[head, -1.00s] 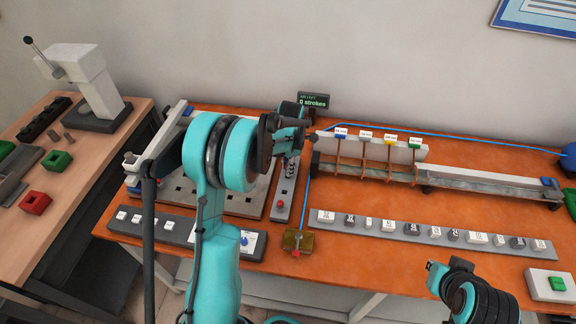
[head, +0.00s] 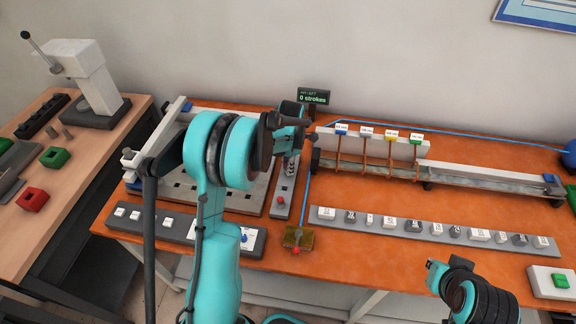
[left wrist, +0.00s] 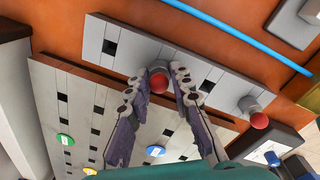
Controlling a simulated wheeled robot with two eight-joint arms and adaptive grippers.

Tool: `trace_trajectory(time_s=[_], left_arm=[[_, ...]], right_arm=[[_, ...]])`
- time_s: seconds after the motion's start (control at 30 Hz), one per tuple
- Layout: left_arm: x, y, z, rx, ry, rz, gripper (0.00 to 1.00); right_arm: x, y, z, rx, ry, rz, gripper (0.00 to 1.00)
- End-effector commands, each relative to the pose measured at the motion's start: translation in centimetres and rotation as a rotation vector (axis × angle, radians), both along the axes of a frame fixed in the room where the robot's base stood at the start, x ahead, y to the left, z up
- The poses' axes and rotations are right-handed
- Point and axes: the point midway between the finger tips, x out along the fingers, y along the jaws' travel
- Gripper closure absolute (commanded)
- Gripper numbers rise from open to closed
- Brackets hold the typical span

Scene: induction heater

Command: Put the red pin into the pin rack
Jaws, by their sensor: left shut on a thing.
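The pin rack (left wrist: 205,84) is a grey strip with dark square holes in the left wrist view. It also shows in the head view (head: 284,188), beside the large plate. My left gripper (left wrist: 158,86) points down over the rack with its fingers shut around the red pin (left wrist: 158,76), whose red round head shows between the fingertips. Whether its lower end sits in a hole is hidden. A second red-headed pin (left wrist: 259,120) stands near the rack's other end. In the head view my left gripper (head: 291,168) is partly covered by its own wrist. My right gripper's fingers cannot be made out.
A large plate (left wrist: 60,95) with square holes and coloured buttons lies beside the rack. A blue cable (left wrist: 235,32) runs along the rack's other side. A small brass-coloured block (head: 298,238) with a red knob stands near the table's front edge. A long grey strip of labelled blocks (head: 375,222) lies right.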

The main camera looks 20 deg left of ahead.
Motion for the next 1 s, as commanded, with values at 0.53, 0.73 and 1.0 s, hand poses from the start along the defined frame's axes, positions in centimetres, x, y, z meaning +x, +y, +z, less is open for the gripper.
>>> trace_trajectory(time_s=[0.53, 0.73, 1.0], left_arm=[[0.0, 0.0, -0.3, 0.0, 0.0, 0.0, 0.54], [0.0, 0.0, -0.3, 0.0, 0.0, 0.0, 0.54], [-0.2, -0.2, 2.8, 0.0, 0.0, 0.0, 0.54]], right_arm=[[0.0, 0.0, -0.2, 0.0, 0.0, 0.0, 1.0], [0.0, 0.0, -0.2, 0.0, 0.0, 0.0, 1.0], [0.0, 0.0, -0.2, 0.0, 0.0, 0.0, 1.0]])
